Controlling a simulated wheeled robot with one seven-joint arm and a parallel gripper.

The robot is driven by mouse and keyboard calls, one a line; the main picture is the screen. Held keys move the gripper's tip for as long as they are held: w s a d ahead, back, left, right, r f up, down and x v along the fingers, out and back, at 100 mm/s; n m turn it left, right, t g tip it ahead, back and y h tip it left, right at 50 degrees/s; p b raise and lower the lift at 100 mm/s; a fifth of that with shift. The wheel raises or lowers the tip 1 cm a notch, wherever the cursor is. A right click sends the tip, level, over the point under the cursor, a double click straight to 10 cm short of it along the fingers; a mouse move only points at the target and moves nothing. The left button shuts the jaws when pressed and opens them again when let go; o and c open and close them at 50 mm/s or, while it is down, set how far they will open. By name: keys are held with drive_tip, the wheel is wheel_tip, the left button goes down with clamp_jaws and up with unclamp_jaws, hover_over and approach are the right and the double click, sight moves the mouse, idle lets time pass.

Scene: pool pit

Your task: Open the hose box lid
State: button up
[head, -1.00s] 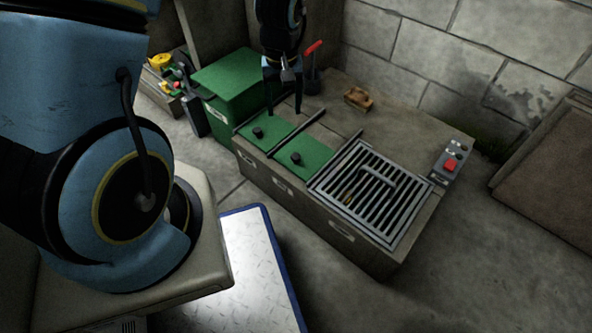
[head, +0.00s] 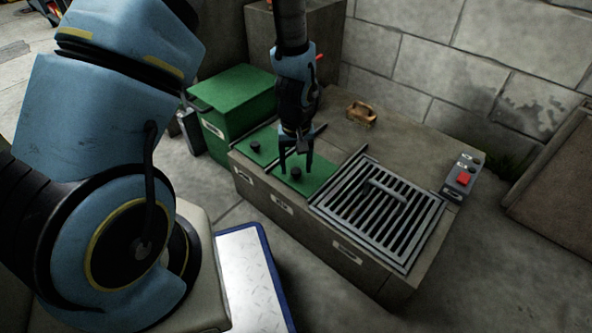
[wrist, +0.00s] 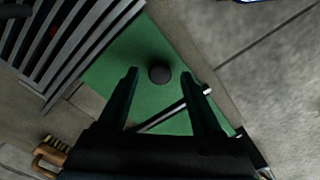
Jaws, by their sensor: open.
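Two flat green lids with black knobs are set in the top of a long concrete bench. The lid nearer the grate (head: 316,184) is closed, and its black knob (head: 296,173) also shows in the wrist view (wrist: 159,73). The other lid (head: 262,141) is closed too. A separate green box (head: 232,92) with a closed lid stands behind left. The labels are too small to read, so I cannot tell which is the hose box. My gripper (head: 295,172) points down, open, with a finger on each side of the near lid's knob in view; contact cannot be told.
A metal grate (head: 378,208) with a handle lies right of the lids. A control box with a red button (head: 463,178) sits at the bench's right end. A wooden brush (head: 361,113) lies behind. A blue-edged metal plate (head: 252,275) is in front.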

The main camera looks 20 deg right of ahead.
drive_tip(key=shift+f, duration=0.35)
drive_tip(key=shift+c, duration=0.4)
clamp_jaws()
idle(0.9)
